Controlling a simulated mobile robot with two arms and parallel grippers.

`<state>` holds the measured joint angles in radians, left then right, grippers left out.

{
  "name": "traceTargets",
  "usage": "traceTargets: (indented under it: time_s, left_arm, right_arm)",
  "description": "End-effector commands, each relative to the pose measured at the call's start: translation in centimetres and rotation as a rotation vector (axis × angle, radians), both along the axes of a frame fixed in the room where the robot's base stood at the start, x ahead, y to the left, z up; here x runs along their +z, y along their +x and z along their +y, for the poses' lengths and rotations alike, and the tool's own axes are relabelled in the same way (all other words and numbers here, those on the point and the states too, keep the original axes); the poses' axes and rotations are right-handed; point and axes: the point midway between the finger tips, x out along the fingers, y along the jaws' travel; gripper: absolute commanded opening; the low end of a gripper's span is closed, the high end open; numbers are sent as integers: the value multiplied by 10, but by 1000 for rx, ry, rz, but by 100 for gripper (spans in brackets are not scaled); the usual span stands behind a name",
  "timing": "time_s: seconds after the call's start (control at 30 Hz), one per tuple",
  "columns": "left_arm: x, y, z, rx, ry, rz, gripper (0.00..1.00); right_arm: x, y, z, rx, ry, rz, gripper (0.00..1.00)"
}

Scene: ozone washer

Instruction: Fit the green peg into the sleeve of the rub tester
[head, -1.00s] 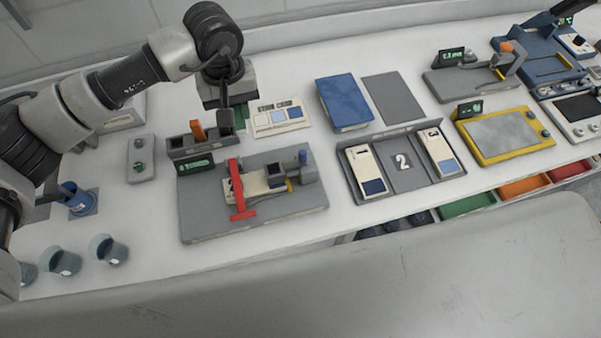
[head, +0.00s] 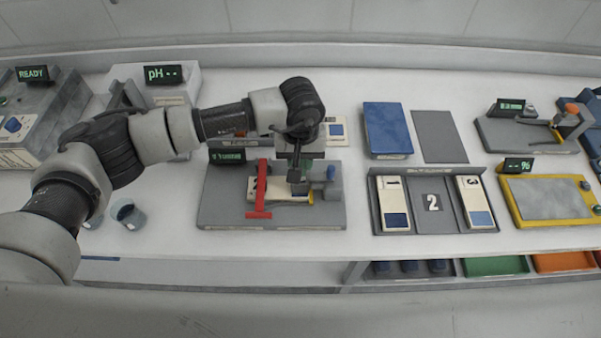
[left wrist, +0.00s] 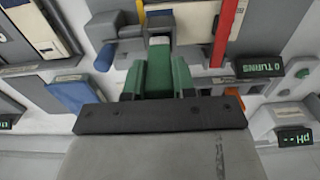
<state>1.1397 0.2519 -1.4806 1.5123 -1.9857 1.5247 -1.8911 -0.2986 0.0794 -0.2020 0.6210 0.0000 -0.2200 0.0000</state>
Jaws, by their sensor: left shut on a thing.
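The rub tester (head: 225,208) is a grey base with a red bar (head: 261,190), a pale strip, a blue knob (head: 331,173) and a small display (head: 227,155). My left gripper (head: 297,180) is over its right part, pointing down beside the blue knob. It is shut on the green peg (left wrist: 158,75), which shows large in the left wrist view between the fingers. In that view the red bar (left wrist: 225,35) is to the right of the peg and the blue knob (left wrist: 105,57) to the left. My right gripper is not in view.
A blue pad (head: 387,130) and a grey mat (head: 439,136) lie to the right. In front of them is a numbered card tray (head: 434,212). A yellow-framed device (head: 550,198) stands farther right. Cups (head: 128,213) stand at the left. The table front is clear.

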Motion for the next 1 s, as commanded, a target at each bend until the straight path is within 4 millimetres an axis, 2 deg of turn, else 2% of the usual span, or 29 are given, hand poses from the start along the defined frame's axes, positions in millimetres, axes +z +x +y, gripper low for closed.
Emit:
traceTargets:
  time_s: [0.13,0.37,0.63,1.0]
  left_arm:
    - [-12,0,0,0,0,1,0]
    - [-46,-1,0,0,0,1,0]
    - [-46,0,0,-1,0,-1,0]
    - [-55,0,0,0,0,1,0]
  right_arm:
    - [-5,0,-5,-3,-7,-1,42]
    - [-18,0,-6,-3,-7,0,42]
    - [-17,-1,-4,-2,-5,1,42]
    - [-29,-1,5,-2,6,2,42]
